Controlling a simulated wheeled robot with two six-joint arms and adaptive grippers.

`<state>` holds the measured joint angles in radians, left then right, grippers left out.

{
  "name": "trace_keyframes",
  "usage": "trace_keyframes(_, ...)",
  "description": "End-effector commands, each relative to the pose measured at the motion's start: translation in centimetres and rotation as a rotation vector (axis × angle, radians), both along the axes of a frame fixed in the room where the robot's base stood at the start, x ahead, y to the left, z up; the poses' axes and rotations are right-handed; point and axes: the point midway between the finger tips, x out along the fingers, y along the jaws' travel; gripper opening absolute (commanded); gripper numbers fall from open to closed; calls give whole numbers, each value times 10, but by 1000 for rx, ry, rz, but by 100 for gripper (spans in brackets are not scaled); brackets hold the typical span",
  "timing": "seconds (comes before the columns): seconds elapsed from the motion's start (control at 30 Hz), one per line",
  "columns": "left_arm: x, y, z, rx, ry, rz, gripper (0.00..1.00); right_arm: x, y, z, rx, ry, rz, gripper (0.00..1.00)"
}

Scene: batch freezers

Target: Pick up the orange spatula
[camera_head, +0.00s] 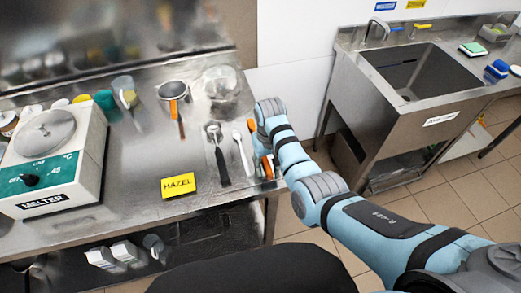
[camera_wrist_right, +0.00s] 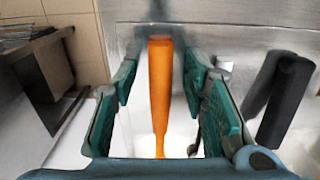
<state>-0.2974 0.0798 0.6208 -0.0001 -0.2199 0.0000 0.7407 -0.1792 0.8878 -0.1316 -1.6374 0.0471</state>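The orange spatula shows in the right wrist view as a long orange handle (camera_wrist_right: 160,85), pointing away between my fingers. In the head view its orange end (camera_head: 267,167) shows near the counter's right edge, and the arm hides much of the rest. My right gripper (camera_wrist_right: 159,76) is open, with one finger on each side of the handle and gaps between. My right wrist covers most of the gripper in the head view. I cannot tell how high the fingers are above the counter. My left gripper is not in view.
A black-handled tool (camera_head: 220,160) and a white spoon (camera_head: 241,152) lie just left of the gripper. A pan with an orange handle (camera_head: 174,92), a glass bowl (camera_head: 221,82) and a yellow HAZEL card (camera_head: 178,185) are on the counter. The melter (camera_head: 50,160) stands left; a sink (camera_head: 420,75) is right.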

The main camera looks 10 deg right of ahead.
Motion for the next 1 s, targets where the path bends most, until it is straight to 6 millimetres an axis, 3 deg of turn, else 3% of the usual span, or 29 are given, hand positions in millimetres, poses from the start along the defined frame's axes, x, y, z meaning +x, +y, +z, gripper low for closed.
trace_keyframes(0.03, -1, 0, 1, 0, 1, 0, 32, 0, 0, 2, 0, -1, 0, 34)
trace_keyframes(0.2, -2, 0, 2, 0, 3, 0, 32, 0, 0, 2, 0, -1, -1, 6)
trace_keyframes(0.27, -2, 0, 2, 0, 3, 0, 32, 0, 0, 2, 0, -1, -1, 0)
trace_keyframes(0.57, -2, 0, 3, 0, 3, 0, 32, 1, -1, 6, 0, -3, -2, 0)
trace_keyframes(0.67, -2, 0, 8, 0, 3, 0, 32, 1, -1, 22, 0, -5, -2, 0)
trace_keyframes(0.9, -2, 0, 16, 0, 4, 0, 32, 1, -1, 82, 0, -6, -2, 0)
trace_keyframes(1.0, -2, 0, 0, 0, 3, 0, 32, 1, -1, 81, -1, -4, -1, 0)
